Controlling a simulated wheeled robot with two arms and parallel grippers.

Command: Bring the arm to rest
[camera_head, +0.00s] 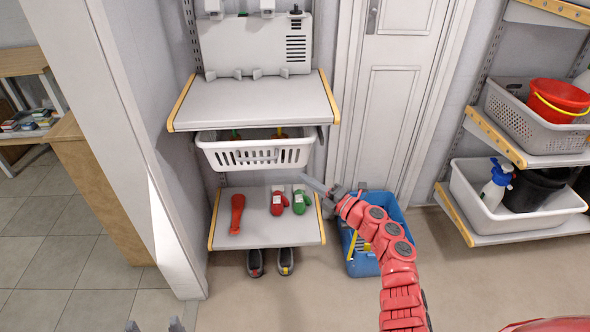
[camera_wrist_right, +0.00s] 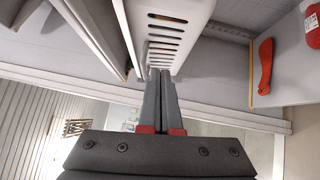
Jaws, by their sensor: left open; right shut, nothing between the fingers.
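My right arm, red and jointed, comes up from the lower right in the head view. My right gripper (camera_head: 308,181) is shut and empty, at the right end of the lower shelf (camera_head: 268,235), near a green item (camera_head: 299,202) in the picture. In the right wrist view its two grey fingers (camera_wrist_right: 160,74) lie together, their tips close to a white slotted wall; I cannot tell whether they touch it. My left gripper (camera_head: 154,326) shows only as two grey fingertips at the bottom edge of the head view, spread apart with nothing between them.
A white basket (camera_head: 257,154) hangs under the upper shelf (camera_head: 255,104). A red long item (camera_head: 237,214) and a red-and-white item (camera_head: 278,203) lie on the lower shelf. Shoes (camera_head: 286,262) stand below. A blue crate (camera_head: 361,262) stands beneath my right arm.

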